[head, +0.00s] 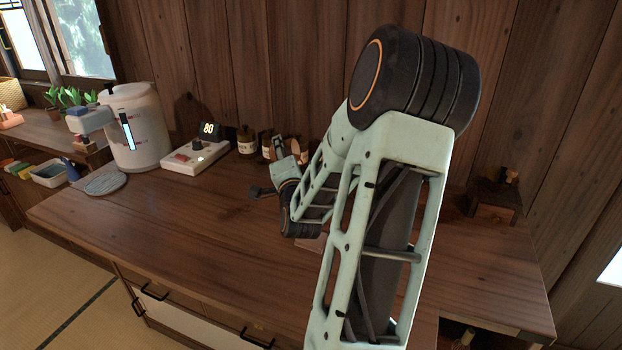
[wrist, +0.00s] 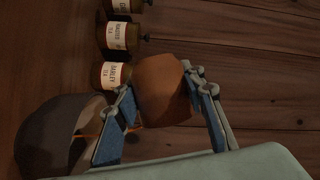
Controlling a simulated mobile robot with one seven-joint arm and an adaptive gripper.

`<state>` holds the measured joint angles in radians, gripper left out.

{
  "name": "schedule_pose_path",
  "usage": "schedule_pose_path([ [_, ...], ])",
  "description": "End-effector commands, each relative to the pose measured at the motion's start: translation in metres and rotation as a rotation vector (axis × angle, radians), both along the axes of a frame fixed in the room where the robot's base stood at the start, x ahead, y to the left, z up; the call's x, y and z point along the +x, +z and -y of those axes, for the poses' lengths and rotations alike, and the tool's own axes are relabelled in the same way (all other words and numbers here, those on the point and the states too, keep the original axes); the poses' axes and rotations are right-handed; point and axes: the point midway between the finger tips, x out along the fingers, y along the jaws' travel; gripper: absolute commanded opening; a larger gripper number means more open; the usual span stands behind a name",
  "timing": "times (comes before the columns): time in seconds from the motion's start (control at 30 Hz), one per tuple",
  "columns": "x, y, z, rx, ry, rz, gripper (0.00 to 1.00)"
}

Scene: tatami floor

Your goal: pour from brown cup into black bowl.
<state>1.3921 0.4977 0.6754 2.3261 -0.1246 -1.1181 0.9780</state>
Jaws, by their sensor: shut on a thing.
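My gripper (wrist: 162,86) is shut on the brown cup (wrist: 165,92), with one finger on each side of it in the wrist view. I cannot tell how far the cup is tilted or what is in it. The dark, rounded black bowl (wrist: 42,135) is at the lower left of the wrist view, left of the cup and partly behind my left finger. In the head view my own arm hides most of the area around my gripper, and I cannot make out the cup or bowl clearly there.
Labelled tea jars (wrist: 116,75) stand close to the cup; one jar (head: 246,141) shows at the back wall. A white dispenser (head: 132,125), a control box with an "80" display (head: 195,157) and a grey round mat (head: 105,182) are left. The counter's front (head: 190,225) is clear.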

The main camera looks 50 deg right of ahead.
Motion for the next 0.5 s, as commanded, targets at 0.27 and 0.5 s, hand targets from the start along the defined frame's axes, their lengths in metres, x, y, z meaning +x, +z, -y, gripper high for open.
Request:
schedule_pose_path([
  [0.27,-0.0034,0.0019,0.0021,0.013,-0.001,0.028,0.1],
  [0.5,-0.0063,0.0029,0.0035,0.025,-0.001,0.051,0.1],
])
